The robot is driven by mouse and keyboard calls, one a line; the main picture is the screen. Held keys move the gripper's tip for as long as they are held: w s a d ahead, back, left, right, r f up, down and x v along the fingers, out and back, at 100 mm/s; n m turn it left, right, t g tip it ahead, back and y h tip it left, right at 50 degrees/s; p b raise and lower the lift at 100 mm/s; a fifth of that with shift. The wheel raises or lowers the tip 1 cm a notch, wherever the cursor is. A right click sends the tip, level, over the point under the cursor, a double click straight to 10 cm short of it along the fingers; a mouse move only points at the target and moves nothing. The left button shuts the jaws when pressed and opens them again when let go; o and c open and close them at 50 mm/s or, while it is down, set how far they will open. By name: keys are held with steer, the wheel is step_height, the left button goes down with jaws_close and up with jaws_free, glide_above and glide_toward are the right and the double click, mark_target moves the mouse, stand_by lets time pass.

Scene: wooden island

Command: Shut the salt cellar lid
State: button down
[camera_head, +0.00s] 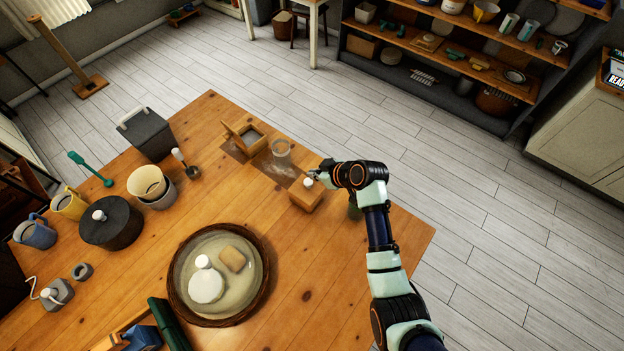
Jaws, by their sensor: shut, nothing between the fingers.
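The salt cellar (254,145) appears to be the small wooden box near the table's far edge. Its lid (233,139) is raised and tilted on the box's left side, and a greyish inside shows. My gripper (314,175) is shut and empty. It is to the right of the salt cellar, apart from it, beyond a clear glass (281,153). It is close above or behind a second wooden box (305,196) with a white knob (308,183); I cannot tell whether they touch. The fingertips are small and partly hidden by the wrist.
A dark strip (264,165) lies under the salt cellar and glass. A small pot with a white-handled tool (190,171) and a dark grey bin (146,135) stand left. A round tray (262,283) with dishes is nearer.

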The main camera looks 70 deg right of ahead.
mark_target(308, 181)
steer(key=f, duration=0.2)
steer(key=w+f, duration=0.1)
steer(key=f, duration=0.1)
steer(key=shift+w+d+f, duration=0.1)
steer(key=shift+d, duration=0.15)
steer(key=shift+f, duration=0.55)
steer(key=shift+d+f+b, duration=0.1)
steer(key=shift+f+b, duration=0.25)
steer(key=shift+b, duration=0.05)
steer(key=shift+r, duration=0.2)
